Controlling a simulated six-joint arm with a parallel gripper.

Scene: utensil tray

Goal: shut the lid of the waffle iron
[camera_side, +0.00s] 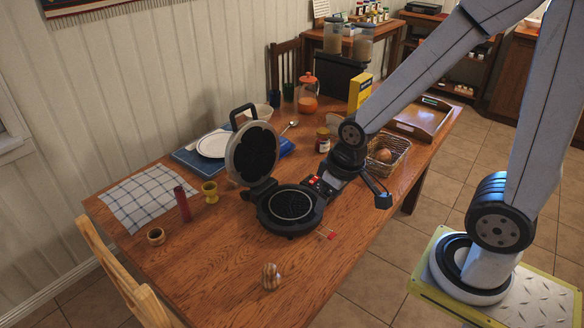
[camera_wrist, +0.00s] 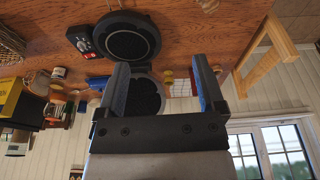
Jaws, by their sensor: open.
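The waffle iron stands open on the wooden table. Its round base (camera_side: 291,206) lies flat, with a dark plate and a pale ring. Its lid (camera_side: 253,155) stands raised, with a dark inner plate, grey rim and black handle (camera_side: 243,113) on top. In the wrist view the base (camera_wrist: 126,42) is at the top and the lid (camera_wrist: 146,97) shows between the fingers. My gripper (camera_wrist: 160,62) is open and empty. In the side view it is to the right of the lid, close to the lit control box (camera_side: 317,183); its fingertips are hard to make out there.
A wire basket (camera_side: 388,155) and jar (camera_side: 323,140) stand behind my wrist. A plate (camera_side: 213,144) lies behind the lid.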

